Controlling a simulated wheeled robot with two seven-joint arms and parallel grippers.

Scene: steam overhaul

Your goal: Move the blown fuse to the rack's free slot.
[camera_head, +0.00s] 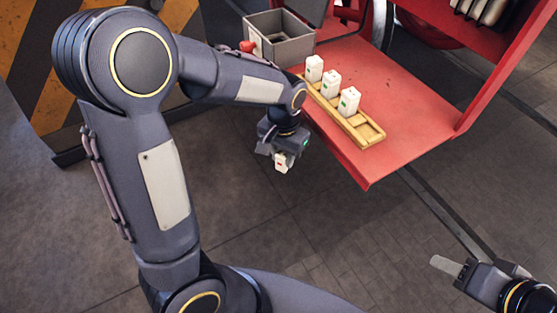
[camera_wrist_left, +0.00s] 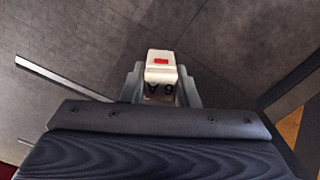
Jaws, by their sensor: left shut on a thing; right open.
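My left gripper (camera_head: 280,156) is shut on a white fuse (camera_head: 282,163) with a red mark, held in the air just off the front left edge of the red bench. The fuse also shows in the left wrist view (camera_wrist_left: 161,66), between the two fingers, with its red mark and part of a printed label visible. The wooden rack (camera_head: 371,137) lies along the bench edge. Three white fuses with green marks stand upright in it, and the slot at its near right end is empty. My right gripper (camera_head: 447,266) is open at the lower right, partly seen, far from the rack.
The red bench (camera_head: 425,105) is clear to the right of the rack. Bare floor lies below the left gripper.

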